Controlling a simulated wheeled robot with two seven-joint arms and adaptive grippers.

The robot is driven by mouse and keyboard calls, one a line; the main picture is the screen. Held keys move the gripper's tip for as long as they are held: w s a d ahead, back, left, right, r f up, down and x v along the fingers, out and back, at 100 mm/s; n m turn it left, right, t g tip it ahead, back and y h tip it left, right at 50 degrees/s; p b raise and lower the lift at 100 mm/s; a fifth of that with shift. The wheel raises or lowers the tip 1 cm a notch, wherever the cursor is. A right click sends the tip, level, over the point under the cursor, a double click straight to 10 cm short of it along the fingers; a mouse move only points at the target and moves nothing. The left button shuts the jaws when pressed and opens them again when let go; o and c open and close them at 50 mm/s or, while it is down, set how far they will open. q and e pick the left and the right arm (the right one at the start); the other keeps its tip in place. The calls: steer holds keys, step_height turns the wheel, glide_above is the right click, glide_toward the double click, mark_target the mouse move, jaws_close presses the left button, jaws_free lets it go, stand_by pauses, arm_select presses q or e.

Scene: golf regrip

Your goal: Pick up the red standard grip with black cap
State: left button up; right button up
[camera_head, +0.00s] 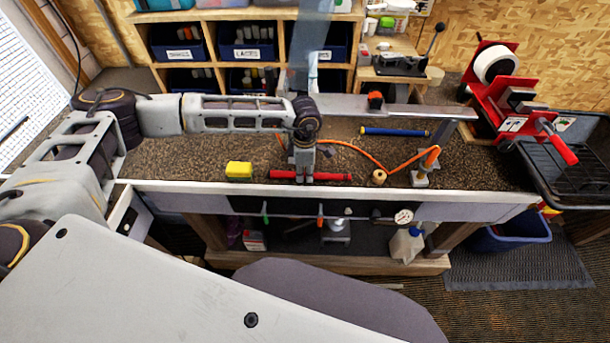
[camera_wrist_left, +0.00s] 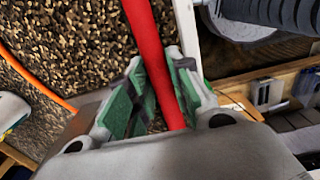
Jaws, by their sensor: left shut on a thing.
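The red grip (camera_head: 330,177) lies lengthwise near the front edge of the workbench in the head view. My left gripper (camera_head: 304,176) points down over its middle and is shut on it. In the left wrist view the red grip (camera_wrist_left: 150,50) passes between the green-padded fingers of my left gripper (camera_wrist_left: 160,92). I cannot make out a black cap on the grip, and part of it is hidden by the fingers. My right gripper is not in view.
A blue grip (camera_head: 395,131) lies farther back. An orange hose (camera_head: 350,148) and a small wooden piece (camera_head: 379,177) are to the right. A red machine (camera_head: 495,85) stands at the far right.

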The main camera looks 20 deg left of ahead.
mark_target(305, 175)
arm_select(q)
steer(key=shift+r, duration=0.15)
steer(key=shift+r+b, duration=0.4)
steer(key=shift+r, duration=0.35)
steer(key=shift+s+d+r+b, duration=0.1)
steer(key=shift+s+r+b, duration=0.1)
steer(key=shift+r, duration=0.2)
steer(key=shift+s+r+b, duration=0.1)
steer(key=shift+r+b, duration=0.1)
steer(key=shift+r, duration=0.2)
steer(key=s+d+b, duration=0.2)
steer(key=s, duration=0.6)
steer(key=s+d+b, duration=0.2)
steer(key=s, duration=0.6)
steer(key=shift+s+d+b, duration=0.3)
steer(key=shift+s+d, duration=0.1)
